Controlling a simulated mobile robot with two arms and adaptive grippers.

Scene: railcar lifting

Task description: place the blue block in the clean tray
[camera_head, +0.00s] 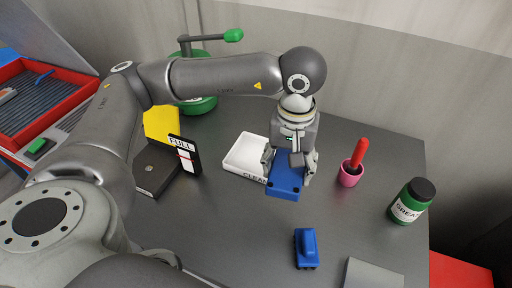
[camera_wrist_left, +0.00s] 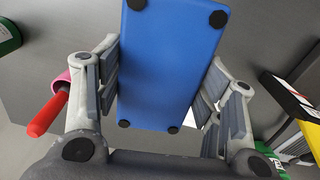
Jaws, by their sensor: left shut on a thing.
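The blue block (camera_head: 285,181) is a flat slab with dark round spots near its corners. My left gripper (camera_head: 290,165) is shut on it. In the left wrist view the block (camera_wrist_left: 168,62) sits between the two fingers of the left gripper (camera_wrist_left: 165,85). The white clean tray (camera_head: 245,153), with "CLEAN" lettering on its front, stands on the grey table just left of the block. The block hides the tray's right front corner in the head view. I cannot tell the block's height above the table. My right gripper does not show.
A small blue toy vehicle (camera_head: 306,248) stands in front. A pink cup (camera_head: 349,175) with a red-handled tool and a green grease jar (camera_head: 411,201) stand to the right. A "FULL" sign (camera_head: 185,156) and a dark box (camera_head: 156,169) are on the left.

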